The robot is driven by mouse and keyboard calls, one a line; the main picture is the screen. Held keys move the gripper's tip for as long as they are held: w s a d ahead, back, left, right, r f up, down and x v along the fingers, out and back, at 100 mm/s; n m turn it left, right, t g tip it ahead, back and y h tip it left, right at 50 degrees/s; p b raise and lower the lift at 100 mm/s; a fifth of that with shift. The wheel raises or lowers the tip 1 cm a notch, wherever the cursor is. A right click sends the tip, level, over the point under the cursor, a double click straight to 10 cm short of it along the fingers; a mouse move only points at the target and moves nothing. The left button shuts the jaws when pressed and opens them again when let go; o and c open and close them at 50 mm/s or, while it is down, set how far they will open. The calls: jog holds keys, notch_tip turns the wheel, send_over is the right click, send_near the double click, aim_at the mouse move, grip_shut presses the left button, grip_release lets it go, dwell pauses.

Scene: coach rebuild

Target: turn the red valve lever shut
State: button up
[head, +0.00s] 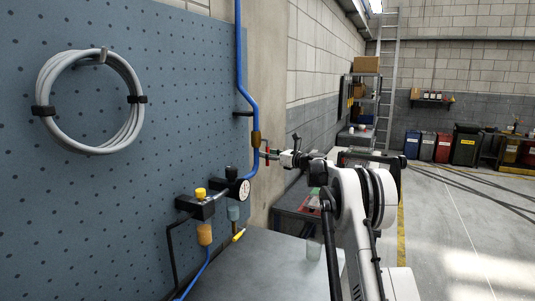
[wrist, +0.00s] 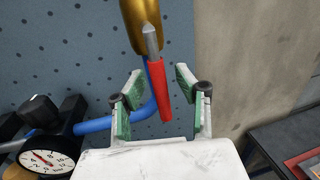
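The red valve lever (wrist: 158,90) hangs down from the brass valve body (wrist: 141,22) on the blue pipe. The brass valve also shows in the head view (head: 255,139); the lever is small there, beside my gripper. My gripper (wrist: 159,98) is open, its two green-padded fingers on either side of the lever's lower part. A gap shows between each pad and the lever, so I see no contact. In the head view my gripper (head: 268,154) reaches in from the right, just right of the pipe.
A pressure gauge (wrist: 47,158) stands left of my gripper, with a yellow-capped regulator (head: 200,193) farther left. The perforated blue panel (head: 110,200) lies behind the pipe. A grey bench (head: 265,262) is below. A dark table (wrist: 285,140) stands at the right.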

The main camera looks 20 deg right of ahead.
grip_shut()
